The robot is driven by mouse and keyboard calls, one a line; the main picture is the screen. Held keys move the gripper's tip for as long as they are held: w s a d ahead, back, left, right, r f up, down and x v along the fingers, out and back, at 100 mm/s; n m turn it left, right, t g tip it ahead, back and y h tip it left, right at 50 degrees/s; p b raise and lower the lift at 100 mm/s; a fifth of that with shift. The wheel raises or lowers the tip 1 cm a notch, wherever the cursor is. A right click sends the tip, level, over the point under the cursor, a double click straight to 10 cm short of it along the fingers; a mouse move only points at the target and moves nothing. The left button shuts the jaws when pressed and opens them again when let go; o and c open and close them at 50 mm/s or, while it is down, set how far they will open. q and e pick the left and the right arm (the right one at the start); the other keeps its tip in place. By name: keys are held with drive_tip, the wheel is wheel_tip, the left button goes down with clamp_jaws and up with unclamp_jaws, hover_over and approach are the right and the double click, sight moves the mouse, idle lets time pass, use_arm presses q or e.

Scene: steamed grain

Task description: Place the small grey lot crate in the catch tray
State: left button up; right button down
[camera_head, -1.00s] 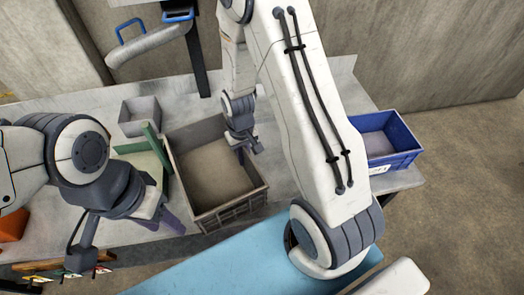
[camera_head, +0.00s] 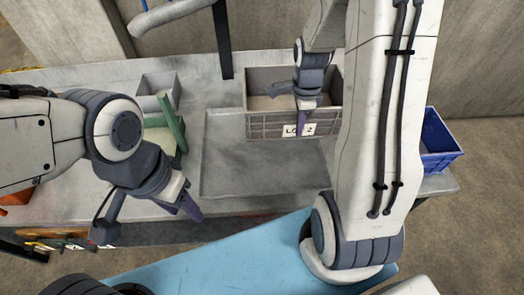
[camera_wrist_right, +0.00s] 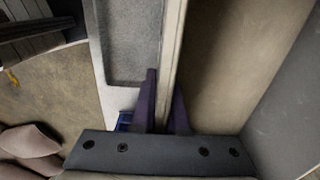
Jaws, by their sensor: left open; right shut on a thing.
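The grey lot crate (camera_head: 270,127), with a "LOT 2" label, stands over the back part of a shallow grey tray (camera_head: 225,180), which I take as the catch tray. My right gripper (camera_head: 303,122) is shut on the crate's near wall. In the right wrist view, its purple fingers (camera_wrist_right: 165,110) straddle the crate's wall (camera_wrist_right: 172,60), with the brownish inside to the right. I cannot tell whether the crate's bottom touches the tray. My left gripper (camera_head: 182,203) is open and empty, left of the tray near the table's front edge.
A small grey open box (camera_head: 158,84) and a green upright piece (camera_head: 170,122) stand at the left. A blue crate (camera_head: 440,150) is at the right, partly behind my right arm. A black post (camera_head: 222,40) rises behind the table. The tray's front part is bare.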

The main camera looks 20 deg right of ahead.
drive_tip(key=shift+w+a+f, duration=0.3)
drive_tip(key=shift+a+f, duration=1.35)
drive_tip(key=shift+w+a+f, duration=0.3)
drive_tip(key=shift+a+f, duration=1.35)
drive_tip(key=shift+w+a+f, duration=0.3)
drive_tip(key=shift+a+f, duration=1.35)
drive_tip(key=shift+f, duration=0.1)
drive_tip(key=c, duration=1.4)
unclamp_jaws()
drive_tip(key=shift+f, duration=0.15)
drive_tip(key=o, duration=0.5)
drive_tip(key=shift+c, duration=0.2)
